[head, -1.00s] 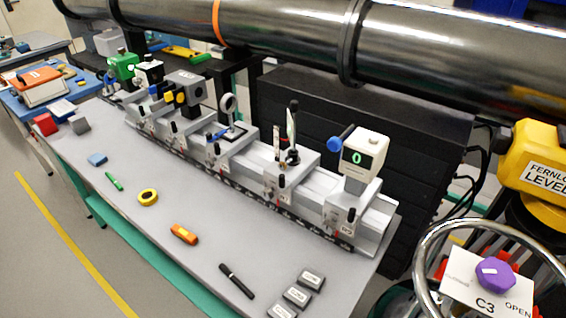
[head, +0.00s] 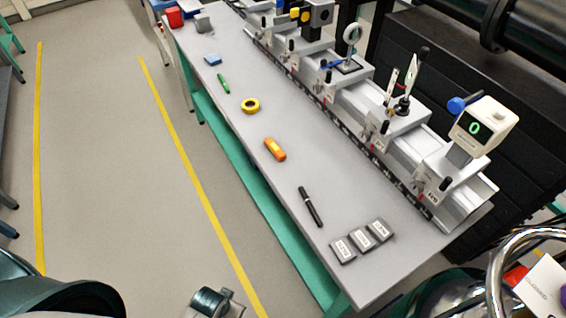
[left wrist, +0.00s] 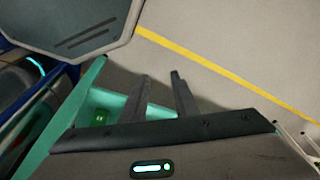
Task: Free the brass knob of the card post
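What looks like the card post (head: 411,78), a slim upright with a pale card and a black top, stands on a carriage of the rail on the bench at the right of the head view. I cannot make out a brass knob on it; it is too small or hidden. My left gripper (left wrist: 160,75) shows in the left wrist view with its two dark fingers apart and nothing between them. Floor and a green frame lie behind it, away from the card post. My right gripper is not in view.
A device reading 0 (head: 484,124) stands right of the post. A metal wheel (head: 497,270) is at lower right.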

